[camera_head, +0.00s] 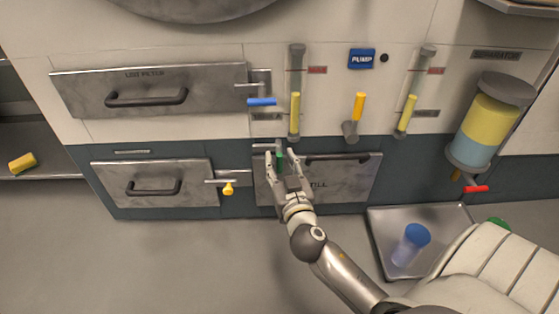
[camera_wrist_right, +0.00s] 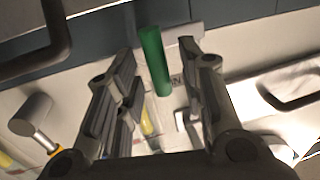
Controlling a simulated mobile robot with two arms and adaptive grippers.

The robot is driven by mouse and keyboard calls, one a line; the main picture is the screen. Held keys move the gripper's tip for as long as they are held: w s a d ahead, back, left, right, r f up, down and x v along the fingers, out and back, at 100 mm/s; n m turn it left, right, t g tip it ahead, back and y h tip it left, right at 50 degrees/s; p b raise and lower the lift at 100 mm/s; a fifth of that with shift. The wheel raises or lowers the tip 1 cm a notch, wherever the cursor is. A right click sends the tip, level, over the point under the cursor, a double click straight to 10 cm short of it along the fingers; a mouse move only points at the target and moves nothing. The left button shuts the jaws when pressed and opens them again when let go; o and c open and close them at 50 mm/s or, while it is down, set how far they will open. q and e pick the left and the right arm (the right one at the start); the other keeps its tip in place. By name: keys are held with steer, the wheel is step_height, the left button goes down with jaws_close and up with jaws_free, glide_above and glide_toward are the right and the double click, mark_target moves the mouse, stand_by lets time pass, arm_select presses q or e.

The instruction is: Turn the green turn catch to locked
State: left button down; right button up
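The green turn catch (camera_head: 280,160) sits at the upper left of the lower right drawer with the black handle, under a small metal plate. My right gripper (camera_head: 282,164) reaches up to it, one finger on each side. In the right wrist view the green handle (camera_wrist_right: 154,62) stands between the two open fingertips (camera_wrist_right: 157,58), with a visible gap to each finger. Part of the catch and of the drawer's label is hidden behind the gripper. My left gripper is not in view.
Nearby are a blue catch (camera_head: 262,102), a yellow catch (camera_head: 228,188) and a yellow lever (camera_head: 358,108). A separator tank (camera_head: 489,118) with a red handle (camera_head: 477,189) is at right. A tray (camera_head: 383,262) holding a blue cup (camera_head: 411,244) is on the floor.

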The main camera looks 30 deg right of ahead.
steer(key=shift+w+d, duration=0.25)
steer(key=shift+w, duration=0.4)
steer(key=shift+c, duration=0.2)
jaws_close()
